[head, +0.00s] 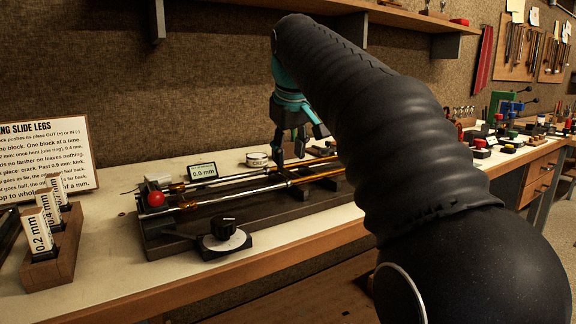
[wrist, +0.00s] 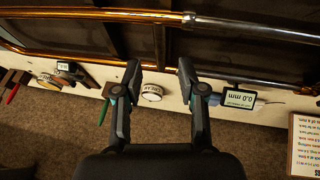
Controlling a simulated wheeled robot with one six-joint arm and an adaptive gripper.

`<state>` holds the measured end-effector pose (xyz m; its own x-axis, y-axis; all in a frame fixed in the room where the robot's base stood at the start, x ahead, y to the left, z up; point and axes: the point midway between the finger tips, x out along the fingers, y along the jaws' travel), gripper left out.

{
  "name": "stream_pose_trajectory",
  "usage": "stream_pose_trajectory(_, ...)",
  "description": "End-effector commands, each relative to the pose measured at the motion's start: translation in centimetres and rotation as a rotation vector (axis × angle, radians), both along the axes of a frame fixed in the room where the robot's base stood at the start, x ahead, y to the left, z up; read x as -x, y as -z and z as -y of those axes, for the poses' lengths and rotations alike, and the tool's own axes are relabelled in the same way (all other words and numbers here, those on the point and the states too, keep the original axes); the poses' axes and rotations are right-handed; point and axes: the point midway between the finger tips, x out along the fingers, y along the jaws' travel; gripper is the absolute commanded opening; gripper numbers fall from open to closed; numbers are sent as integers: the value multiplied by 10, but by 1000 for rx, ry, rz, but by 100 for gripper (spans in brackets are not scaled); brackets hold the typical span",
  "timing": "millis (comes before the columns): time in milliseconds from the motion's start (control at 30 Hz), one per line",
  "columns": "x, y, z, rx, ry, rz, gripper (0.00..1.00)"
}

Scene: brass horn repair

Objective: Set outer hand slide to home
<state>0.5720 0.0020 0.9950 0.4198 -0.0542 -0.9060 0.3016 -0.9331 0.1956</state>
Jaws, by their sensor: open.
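The outer hand slide (head: 300,179) lies on a dark wooden fixture (head: 190,236) on the bench, its brass tubes running left to right with silvery sections toward the left. In the wrist view the brass tube (wrist: 90,14) and a silvery tube (wrist: 255,31) cross the top, joined at a collar. My gripper (head: 289,153) hangs over the slide in the head view. In the wrist view my gripper (wrist: 158,73) has its two fingers spread with nothing between them, and the near tubes lie beyond the fingertips. My arm hides the slide's right end.
A display (head: 202,170) reads 0.0 mm behind the slide. A rack (head: 56,240) of labelled blocks and a sign (head: 45,160) stand left. A shelf (head: 390,14) is overhead.

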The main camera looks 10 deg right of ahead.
Motion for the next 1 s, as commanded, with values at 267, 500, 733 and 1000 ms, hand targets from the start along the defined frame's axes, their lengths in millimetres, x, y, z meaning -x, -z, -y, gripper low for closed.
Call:
stream_pose_trajectory(267, -14, 31, 1, 0, -1, -1, 40)
stream_pose_trajectory(500, -17, 36, 1, 0, -1, 0, 40)
stream_pose_trajectory(733, -17, 36, 1, 0, -1, 0, 23)
stream_pose_trajectory(1000, -16, 36, 1, 0, -1, 0, 0)
